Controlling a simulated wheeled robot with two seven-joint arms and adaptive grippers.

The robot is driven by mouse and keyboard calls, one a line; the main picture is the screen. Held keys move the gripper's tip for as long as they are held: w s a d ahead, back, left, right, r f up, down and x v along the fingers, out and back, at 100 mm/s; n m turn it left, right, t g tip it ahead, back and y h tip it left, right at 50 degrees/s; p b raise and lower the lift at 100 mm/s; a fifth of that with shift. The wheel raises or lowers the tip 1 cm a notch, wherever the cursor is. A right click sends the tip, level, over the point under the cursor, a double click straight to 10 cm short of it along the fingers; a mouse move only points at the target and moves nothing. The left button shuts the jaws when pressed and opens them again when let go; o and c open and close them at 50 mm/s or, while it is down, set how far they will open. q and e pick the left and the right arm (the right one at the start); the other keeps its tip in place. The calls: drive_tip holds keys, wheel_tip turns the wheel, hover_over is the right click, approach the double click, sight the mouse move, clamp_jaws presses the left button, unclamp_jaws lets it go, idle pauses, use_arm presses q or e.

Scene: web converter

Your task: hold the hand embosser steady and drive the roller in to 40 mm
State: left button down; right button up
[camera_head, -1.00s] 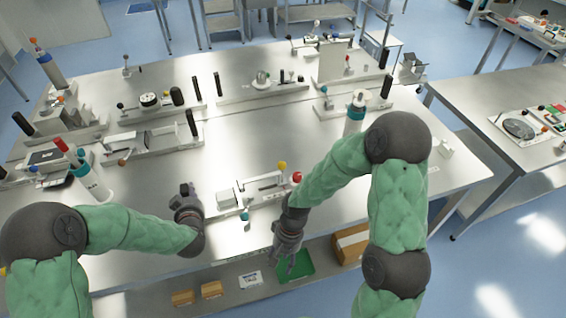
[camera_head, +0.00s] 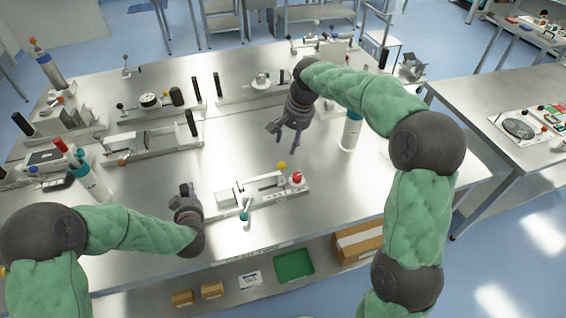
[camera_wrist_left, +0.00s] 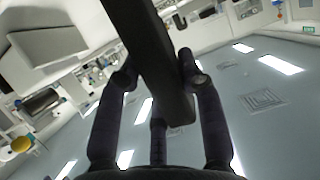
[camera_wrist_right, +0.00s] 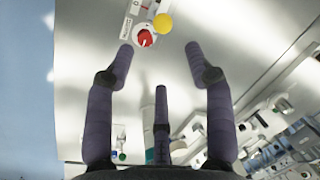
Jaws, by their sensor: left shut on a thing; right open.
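The device in front of me, which I take for the hand embosser (camera_head: 250,205), has a pale base, a white block (camera_head: 229,198), a yellow ball (camera_head: 281,166), a red knob (camera_head: 297,177) and a teal knob (camera_head: 244,216). My left gripper (camera_head: 184,192) is at its left end, shut on a black bar-like handle (camera_wrist_left: 150,60). My right gripper (camera_head: 285,140) is open and empty above the table beyond the device. The right wrist view shows the red knob (camera_wrist_right: 145,38) and yellow ball (camera_wrist_right: 162,23) past its fingertips. I cannot make out which part is the roller, nor any scale reading.
Other devices with black handles stand along the table's back and left. A white bottle with a teal band (camera_head: 351,130) stands to the right of my right gripper. A green tray (camera_head: 294,265) and boxes (camera_head: 358,240) are below the front edge.

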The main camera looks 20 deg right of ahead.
sight(283, 163)
drive_tip(key=f, duration=0.3)
drive_tip(key=w+a+f, duration=0.1)
drive_tip(key=f, duration=0.7)
drive_tip(key=shift+w+a+f, duration=0.25)
drive_tip(key=shift+a, duration=0.15)
drive_tip(key=shift+c, duration=0.3)
